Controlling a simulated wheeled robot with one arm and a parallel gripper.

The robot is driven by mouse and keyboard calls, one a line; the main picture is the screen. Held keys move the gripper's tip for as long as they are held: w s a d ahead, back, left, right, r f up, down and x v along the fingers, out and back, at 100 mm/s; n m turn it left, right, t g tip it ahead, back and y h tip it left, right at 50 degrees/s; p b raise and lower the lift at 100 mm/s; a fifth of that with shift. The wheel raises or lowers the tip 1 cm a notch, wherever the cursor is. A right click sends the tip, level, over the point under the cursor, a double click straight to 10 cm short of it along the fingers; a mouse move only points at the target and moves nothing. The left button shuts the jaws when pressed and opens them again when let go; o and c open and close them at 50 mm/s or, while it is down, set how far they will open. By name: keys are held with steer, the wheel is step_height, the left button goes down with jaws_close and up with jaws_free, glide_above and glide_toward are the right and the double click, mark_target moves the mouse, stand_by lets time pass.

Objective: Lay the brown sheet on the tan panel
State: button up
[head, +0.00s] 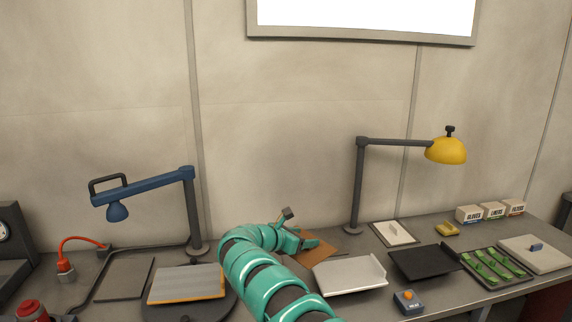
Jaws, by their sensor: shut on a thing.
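The brown sheet (321,246) is at the middle of the bench, just right of my teal gripper (304,243). My gripper is shut on the sheet's left side; my arm hides part of the sheet and most of the grip. I cannot tell how high the sheet is above the bench. A pale panel with an orange-tan edge (187,283) lies on a dark round base left of my arm. I cannot tell for certain which is the tan panel.
A white tray (349,274), a black tray (424,262) and a green-slotted tray (496,267) stand to the right. A yellow lamp (446,150) and a blue lamp (140,187) rise over the bench. A small button box (408,302) is near the front.

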mark_target(307, 235)
steer(key=shift+w+a+r+n+t+y, duration=0.1)
steer(key=shift+w+r+n+t+y, duration=0.15)
steer(key=shift+w, duration=0.25)
steer(key=shift+w+r+n+t+y, duration=0.15)
steer(key=shift+w+r, duration=0.15)
steer(key=shift+w, duration=0.2)
steer(key=shift+w+d+r, duration=0.2)
steer(key=shift+w, duration=0.15)
steer(key=shift+w+d+r, duration=0.15)
steer(key=shift+w+r, duration=0.1)
steer(key=shift+r, duration=0.05)
steer(key=shift+w+d, duration=0.1)
steer(key=shift+w, duration=0.05)
steer(key=shift+w+n, duration=0.2)
steer(key=shift+n, duration=0.1)
steer(key=shift+w+d+r+t+y, duration=0.1)
steer(key=shift+w+d+t+y, duration=0.1)
steer(key=shift+t+y, duration=0.1)
steer(key=shift+w+d+r, duration=0.25)
steer(key=shift+r, duration=0.05)
